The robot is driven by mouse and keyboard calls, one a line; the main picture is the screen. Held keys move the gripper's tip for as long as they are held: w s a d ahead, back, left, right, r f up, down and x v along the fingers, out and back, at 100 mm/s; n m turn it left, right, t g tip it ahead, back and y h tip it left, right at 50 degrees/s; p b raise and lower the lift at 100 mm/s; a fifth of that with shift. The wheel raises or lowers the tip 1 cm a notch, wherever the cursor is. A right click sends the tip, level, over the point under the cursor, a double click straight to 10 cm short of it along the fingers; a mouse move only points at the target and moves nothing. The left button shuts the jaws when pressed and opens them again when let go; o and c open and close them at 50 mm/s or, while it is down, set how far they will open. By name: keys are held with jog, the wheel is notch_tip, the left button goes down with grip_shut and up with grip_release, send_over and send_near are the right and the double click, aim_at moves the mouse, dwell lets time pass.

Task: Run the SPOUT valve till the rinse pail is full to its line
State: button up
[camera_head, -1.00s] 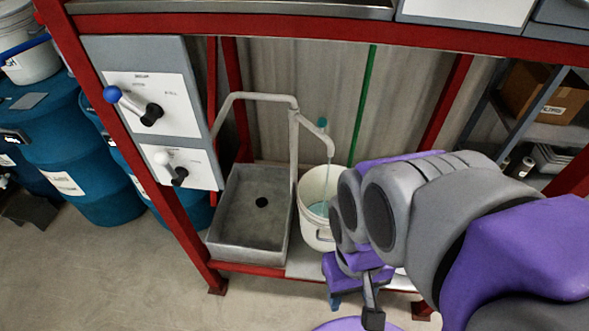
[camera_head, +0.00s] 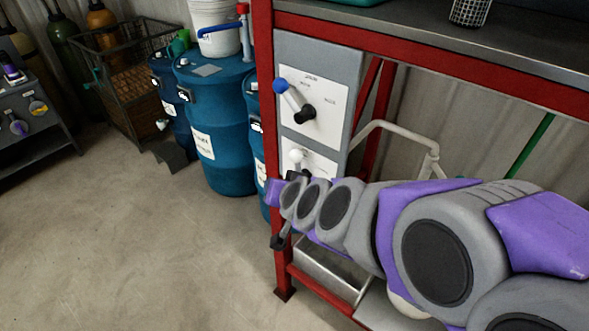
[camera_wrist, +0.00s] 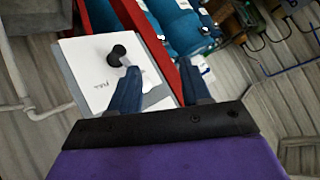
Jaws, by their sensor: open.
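The grey valve panel carries an upper lever with a blue knob (camera_head: 280,86) and black hub, and a lower lever with a white knob (camera_head: 297,155). Their labels are too small to read. My gripper (camera_head: 282,210) is just below and in front of the lower lever. In the wrist view my gripper (camera_wrist: 158,68) is open, with blue fingers apart. A black valve hub (camera_wrist: 117,52) on a white plate shows beyond the left finger; I cannot tell whether they touch. The rinse pail is mostly hidden behind my arm, so its water level cannot be seen.
The red rack post (camera_head: 265,120) stands left of the panel. Blue drums (camera_head: 218,130) stand farther left. A bent grey pipe (camera_head: 385,127) runs behind my arm, above the partly visible grey basin (camera_head: 325,268).

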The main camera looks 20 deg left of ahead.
jog(key=w+a+f+t, duration=0.1)
jog(key=w+a+t, duration=0.1)
jog(key=a, duration=0.3)
jog(key=m+t+h+b, duration=0.2)
jog(key=t+h, duration=0.6)
jog(key=h, duration=0.2)
send_near(299, 166)
jog(key=w+b, duration=0.3)
jog(key=w, duration=0.6)
jog(key=shift+d, duration=0.3)
jog(key=c, duration=0.9)
jog(key=shift+r, duration=0.15)
